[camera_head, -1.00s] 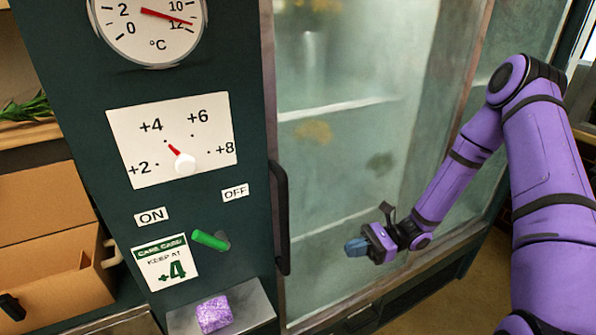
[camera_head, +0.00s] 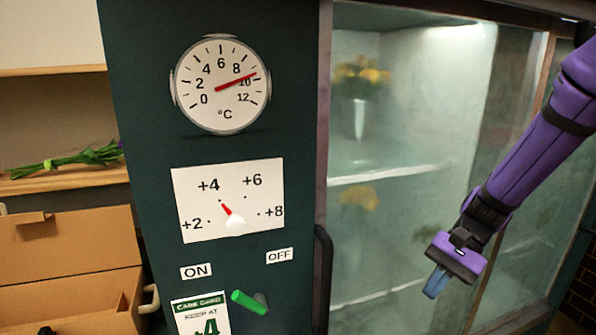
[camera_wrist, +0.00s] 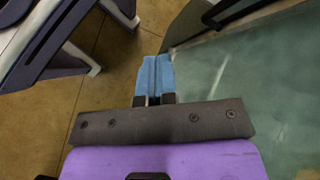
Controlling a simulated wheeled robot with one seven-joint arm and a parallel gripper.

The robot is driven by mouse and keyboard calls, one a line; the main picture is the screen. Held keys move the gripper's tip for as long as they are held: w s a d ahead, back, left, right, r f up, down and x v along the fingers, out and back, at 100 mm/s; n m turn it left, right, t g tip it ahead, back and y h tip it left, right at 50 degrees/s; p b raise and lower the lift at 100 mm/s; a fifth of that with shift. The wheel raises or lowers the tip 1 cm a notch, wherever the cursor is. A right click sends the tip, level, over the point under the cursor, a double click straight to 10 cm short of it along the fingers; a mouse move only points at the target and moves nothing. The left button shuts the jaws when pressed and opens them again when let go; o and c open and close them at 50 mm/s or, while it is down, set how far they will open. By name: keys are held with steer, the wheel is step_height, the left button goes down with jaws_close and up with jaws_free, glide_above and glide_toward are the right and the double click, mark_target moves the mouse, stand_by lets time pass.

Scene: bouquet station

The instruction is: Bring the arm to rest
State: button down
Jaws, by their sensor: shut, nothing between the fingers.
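My gripper (camera_head: 436,282) is at the lower right of the head view, in front of the glass door of the cooler, pointing down. Its blue fingers are closed together and empty. They also show closed in the wrist view (camera_wrist: 154,76), over the floor beside the glass. My purple arm comes down from the upper right. It appears apart from the cooler's dark panel (camera_head: 140,130) and its controls.
The panel carries a thermometer dial (camera_head: 221,86) reading about 10, a knob (camera_head: 235,223) with its red pointer toward +4, and a green lever (camera_head: 249,302) on the ON side. A black door handle (camera_head: 323,275) stands out. A cardboard box (camera_head: 70,265) is at left.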

steer(key=s+d+r+n+t+h, duration=0.2)
steer(key=s+r+n+t+h, duration=0.1)
steer(key=s+r, duration=0.4)
steer(key=s+d+r+n+t+h, duration=0.3)
steer(key=s+r+t, duration=0.3)
steer(key=r, duration=0.6)
steer(key=shift+s+r+n+t+h, duration=0.4)
steer(key=shift+s+n+h, duration=0.15)
steer(key=shift+h, duration=0.35)
